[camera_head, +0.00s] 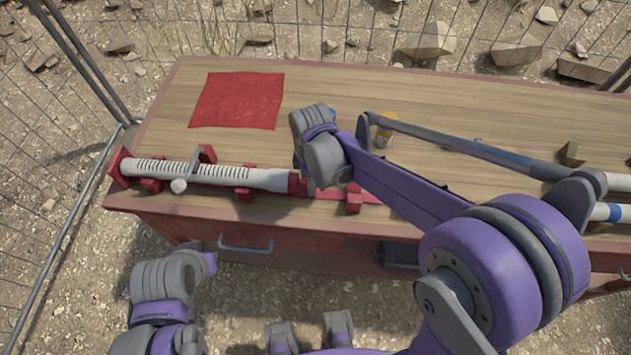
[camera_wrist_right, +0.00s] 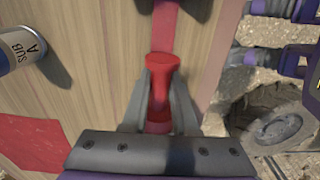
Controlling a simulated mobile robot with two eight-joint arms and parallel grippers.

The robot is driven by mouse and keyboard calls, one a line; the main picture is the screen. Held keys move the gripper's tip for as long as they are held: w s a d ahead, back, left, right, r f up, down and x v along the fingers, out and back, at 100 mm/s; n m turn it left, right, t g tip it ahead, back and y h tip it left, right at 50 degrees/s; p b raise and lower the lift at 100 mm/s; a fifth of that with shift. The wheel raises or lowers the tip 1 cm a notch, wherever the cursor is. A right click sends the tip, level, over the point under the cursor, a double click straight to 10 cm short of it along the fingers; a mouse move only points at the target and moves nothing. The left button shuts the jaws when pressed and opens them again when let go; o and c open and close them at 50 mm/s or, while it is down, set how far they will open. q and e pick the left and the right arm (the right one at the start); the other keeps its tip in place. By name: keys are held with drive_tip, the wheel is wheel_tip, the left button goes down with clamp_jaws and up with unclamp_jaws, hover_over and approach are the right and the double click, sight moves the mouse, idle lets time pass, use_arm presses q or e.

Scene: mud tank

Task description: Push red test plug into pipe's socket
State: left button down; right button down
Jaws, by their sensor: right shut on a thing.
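A white ribbed pipe (camera_head: 215,174) lies along the front left of the wooden bench, held in red supports. A red piece shows at its right end, close to my right gripper; I cannot tell whether it is the socket or the plug. In the right wrist view the red test plug (camera_wrist_right: 161,65) has a flared end pointing up the picture. My right gripper (camera_wrist_right: 161,84) is shut on its narrower part, one grey finger on each side. The plug's other end and the pipe are hidden there. My left arm hangs low at the left; its fingers cannot be made out.
A red cloth (camera_head: 237,100) lies at the back left of the bench (camera_head: 330,85). A small can (camera_head: 386,131) stands behind my right arm; it also shows in the right wrist view (camera_wrist_right: 18,50). A clamp handle (camera_head: 179,186) sticks out in front of the pipe. Wire fencing surrounds the bench.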

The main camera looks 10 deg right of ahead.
drive_tip(key=shift+w+a, duration=0.15)
drive_tip(key=shift+a, duration=0.35)
drive_tip(key=shift+w+a, duration=0.15)
drive_tip(key=shift+a, duration=0.35)
drive_tip(key=c, duration=0.6)
unclamp_jaws()
wheel_tip(320, 180, up, 11)
drive_tip(key=shift+f+p, duration=0.1)
drive_tip(key=shift+p, duration=0.25)
drive_tip(key=shift+d, duration=0.1)
drive_tip(key=s+d+f+m+t, duration=0.2)
drive_tip(key=s+d+m, duration=0.4)
drive_tip(key=s+m, duration=0.1)
drive_tip(key=s+d+f+m+t+p, duration=0.1)
drive_tip(key=s+d+m+t, duration=0.2)
drive_tip(key=s+d+m, duration=0.3)
drive_tip(key=s+m, duration=0.1)
drive_tip(key=s, duration=0.2)
drive_tip(key=shift+d+f+m, duration=0.25)
drive_tip(key=shift+f+m, duration=0.1)
drive_tip(key=shift+m, duration=0.05)
